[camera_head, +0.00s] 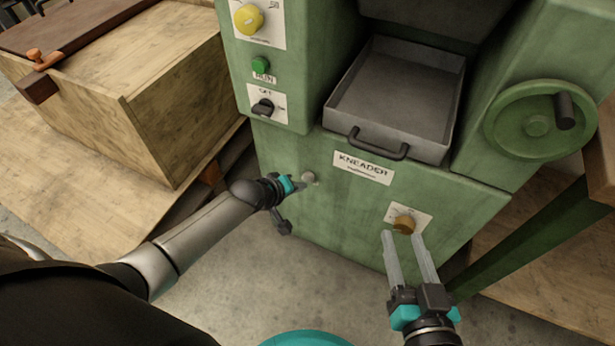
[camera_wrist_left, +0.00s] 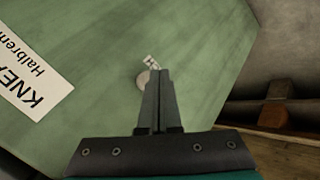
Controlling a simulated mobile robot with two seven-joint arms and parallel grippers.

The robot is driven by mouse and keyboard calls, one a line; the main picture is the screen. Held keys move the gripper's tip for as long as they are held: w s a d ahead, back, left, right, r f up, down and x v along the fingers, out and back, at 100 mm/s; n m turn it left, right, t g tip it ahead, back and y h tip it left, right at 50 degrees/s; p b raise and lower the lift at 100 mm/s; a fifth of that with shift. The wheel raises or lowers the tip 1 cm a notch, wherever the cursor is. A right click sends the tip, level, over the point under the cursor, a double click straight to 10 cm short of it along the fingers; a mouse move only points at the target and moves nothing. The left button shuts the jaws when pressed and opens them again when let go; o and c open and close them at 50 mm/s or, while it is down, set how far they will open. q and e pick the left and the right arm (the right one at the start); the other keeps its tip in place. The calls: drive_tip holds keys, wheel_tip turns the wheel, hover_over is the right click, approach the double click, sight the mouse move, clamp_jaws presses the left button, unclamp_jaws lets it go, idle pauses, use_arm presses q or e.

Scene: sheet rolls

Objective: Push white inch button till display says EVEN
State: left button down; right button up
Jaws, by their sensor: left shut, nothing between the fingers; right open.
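A small pale round button (camera_head: 309,177) is on the green kneader front, left of the KNEADER label. It also shows in the left wrist view (camera_wrist_left: 143,79), partly hidden by my finger tips. A small white piece with dark marks (camera_wrist_left: 151,62) shows just beyond it; I cannot read it, and no display reading EVEN is legible. My left gripper (camera_head: 299,186) is shut and empty, its tips right at the button; I cannot tell whether they touch it. The shut fingers also show in the left wrist view (camera_wrist_left: 159,73). My right gripper (camera_head: 404,237) is open, its tips near a brown knob (camera_head: 404,225).
A grey tray (camera_head: 345,107) with a dark handle juts out above the KNEADER label (camera_head: 364,167). A green handwheel (camera_head: 536,125) is at right. A yellow knob (camera_head: 248,18), green button (camera_head: 261,64) and black switch (camera_head: 263,107) are upper left. A wooden box (camera_head: 150,95) stands left.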

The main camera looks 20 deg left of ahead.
use_arm(q)
drive_tip(key=s+p, duration=0.3)
drive_tip(key=s, duration=0.2)
drive_tip(key=shift+a, duration=0.2)
drive_tip(key=shift+d, duration=0.1)
idle(0.6)
